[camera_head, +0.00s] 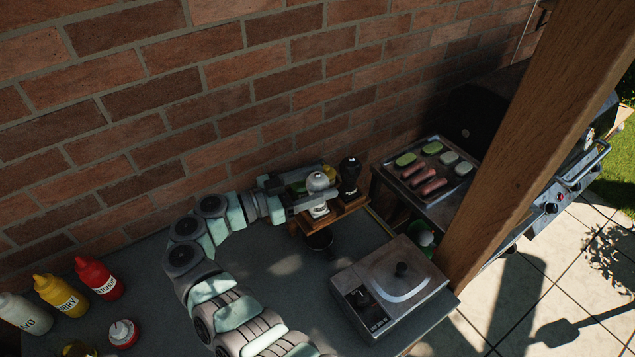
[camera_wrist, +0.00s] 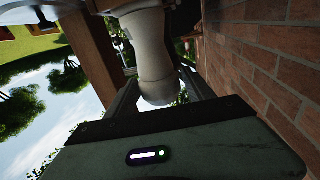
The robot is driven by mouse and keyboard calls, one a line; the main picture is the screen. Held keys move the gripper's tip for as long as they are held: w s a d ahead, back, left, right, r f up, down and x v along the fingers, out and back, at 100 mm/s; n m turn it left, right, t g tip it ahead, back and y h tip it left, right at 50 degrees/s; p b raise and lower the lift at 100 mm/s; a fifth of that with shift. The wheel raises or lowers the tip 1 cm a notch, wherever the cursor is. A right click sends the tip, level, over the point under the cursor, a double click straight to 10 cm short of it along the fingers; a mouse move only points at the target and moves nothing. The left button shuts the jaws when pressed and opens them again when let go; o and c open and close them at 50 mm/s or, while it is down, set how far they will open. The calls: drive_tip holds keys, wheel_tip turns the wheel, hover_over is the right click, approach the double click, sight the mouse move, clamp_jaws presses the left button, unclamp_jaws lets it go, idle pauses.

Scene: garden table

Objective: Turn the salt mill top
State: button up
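The salt mill (camera_head: 318,183), white with a pale domed top, stands upright on a small wooden rack (camera_head: 346,212) against the brick wall. My gripper (camera_head: 320,187) reaches in from the left, its fingers apart on either side of the mill. In the wrist view the pale mill (camera_wrist: 155,62) lies between the two fingers of my gripper (camera_wrist: 157,92). A gap seems to show beside it; contact is hard to tell. A black mill (camera_head: 349,178) stands just right of the salt mill on the same rack.
A grey scale-like appliance (camera_head: 388,288) sits at the front right of the table. Sauce bottles (camera_head: 62,298) stand at the left. The brick wall is close behind the gripper.

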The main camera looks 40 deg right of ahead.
drive_tip(key=shift+o, duration=0.8)
drive_tip(key=b+v, duration=0.1)
drive_tip(key=v, duration=1)
